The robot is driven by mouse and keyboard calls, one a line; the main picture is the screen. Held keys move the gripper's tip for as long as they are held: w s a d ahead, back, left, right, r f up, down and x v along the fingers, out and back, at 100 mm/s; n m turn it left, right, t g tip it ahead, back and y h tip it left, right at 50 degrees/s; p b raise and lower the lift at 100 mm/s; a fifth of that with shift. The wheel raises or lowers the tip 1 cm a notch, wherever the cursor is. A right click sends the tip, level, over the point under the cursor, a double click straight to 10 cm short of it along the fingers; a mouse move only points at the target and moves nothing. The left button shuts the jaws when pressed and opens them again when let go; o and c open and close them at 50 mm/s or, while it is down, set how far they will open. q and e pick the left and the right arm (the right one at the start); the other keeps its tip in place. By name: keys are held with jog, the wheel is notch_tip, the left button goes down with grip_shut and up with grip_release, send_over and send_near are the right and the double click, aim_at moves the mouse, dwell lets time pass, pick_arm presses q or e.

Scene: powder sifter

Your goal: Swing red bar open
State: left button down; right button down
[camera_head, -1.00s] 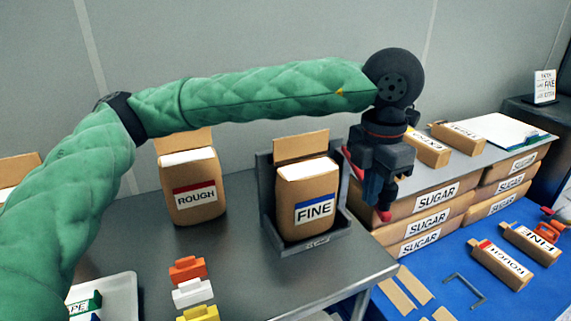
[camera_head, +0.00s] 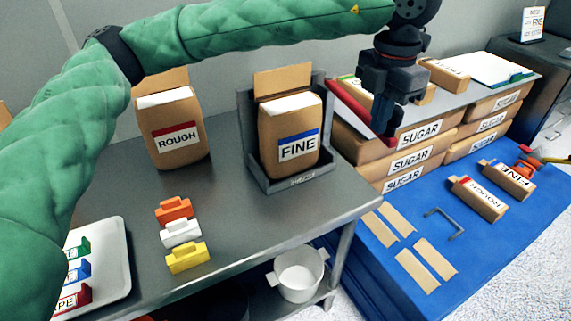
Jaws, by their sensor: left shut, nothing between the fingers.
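The red bar (camera_head: 350,105) sticks out from the right side of the grey metal holder (camera_head: 325,178), beyond the brown FINE bag (camera_head: 290,150) standing in it. The bar points right and toward the viewer, over the sugar boxes, and the front of the bag is uncovered. My left gripper (camera_head: 384,128) points down at the bar's outer end and hides part of it. Its jaws are shut with nothing between them. Whether it touches the bar is unclear. My right gripper is out of view.
A ROUGH bag (camera_head: 177,135) stands left on the metal table (camera_head: 225,215). Orange, white and yellow blocks (camera_head: 180,233) lie near a white tray (camera_head: 122,260). A white pot (camera_head: 298,273) sits below.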

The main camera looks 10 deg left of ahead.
pick_arm(q)
jog(key=d, duration=0.1)
jog(key=w+d+b, duration=0.1)
jog(key=d, duration=0.1)
jog(key=w+d, duration=0.1)
jog(key=d, duration=0.1)
jog(key=shift+w+d+b, duration=0.15)
jog(key=shift+w+b, duration=0.1)
jog(key=shift+b, duration=0.05)
dwell(0.4)
jog(key=shift+r, duration=0.2)
notch_tip(320, 180, up, 9)
jog(key=p, duration=0.1)
jog(key=shift+s+a+f+p, duration=0.2)
jog(key=shift+s+a+p, duration=0.05)
jog(key=shift+a+p, duration=0.15)
dwell(1.3)
